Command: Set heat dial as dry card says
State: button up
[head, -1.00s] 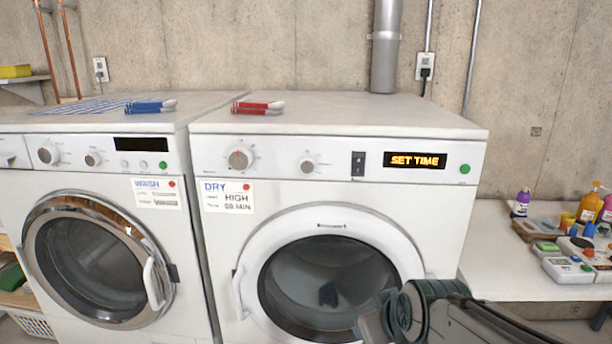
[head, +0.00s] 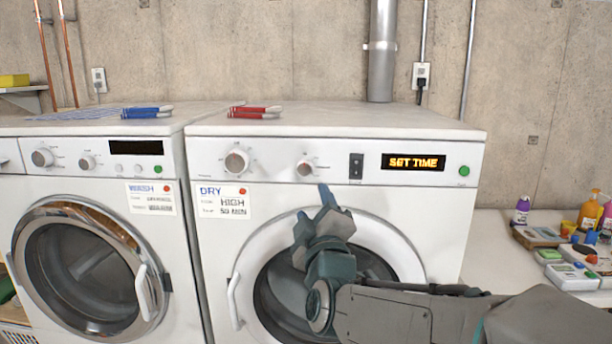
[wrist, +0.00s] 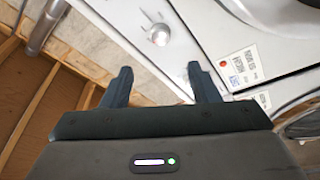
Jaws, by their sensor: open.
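The dryer (head: 420,215) carries a left dial (head: 236,162) and a smaller right dial (head: 306,167); the dial markings are too small to read, so which is the heat dial cannot be told. The dry card (head: 222,200) says HIGH, with a blurred minutes figure below. My gripper (head: 326,195) is in front of the dryer, just below and right of the right dial. In the wrist view, my open gripper (wrist: 160,68) is empty, with what appears to be the right dial (wrist: 159,33) beyond the fingertips. The dry card (wrist: 243,65) shows rotated at the right.
The display (head: 413,162) reads SET TIME, beside a black switch (head: 356,166) and a green button (head: 464,171). The dryer's round door is shut below. The washer (head: 75,190) stands at the left. A side table (head: 480,235) with bottles stands at the right.

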aim_at(304, 170)
jog(key=p+x, duration=0.2)
jog(key=x, duration=1)
jog(key=shift+w, duration=0.35)
jog(key=c, duration=1)
